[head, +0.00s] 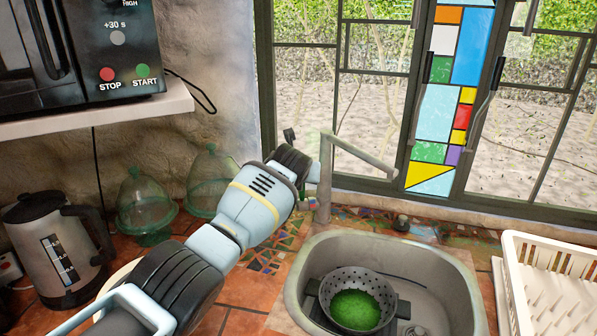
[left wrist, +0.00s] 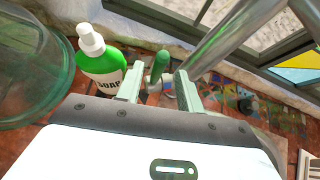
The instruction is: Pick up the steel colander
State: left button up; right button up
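The steel colander (head: 355,298) sits upright in the sink (head: 462,290), with small holes in its wall and green contents inside. Dark handle-like parts show on its left and right sides. My left gripper (head: 303,168) is up by the faucet, behind and to the left of the colander and well apart from it. In the left wrist view its two fingers (left wrist: 159,82) are spread, with a green upright object (left wrist: 158,66) seen between them; I cannot tell its distance. The colander does not show in the left wrist view. My right gripper is not in view.
The grey faucet (head: 325,180) stands close beside my left gripper. A green soap bottle (left wrist: 101,66) is left of the fingers. A white dish rack (head: 545,290) stands right of the sink. Glass domes (head: 145,200) and a kettle (head: 60,250) stand at left.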

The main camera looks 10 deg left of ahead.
aim_at(356, 306)
jog(key=k, duration=1.5)
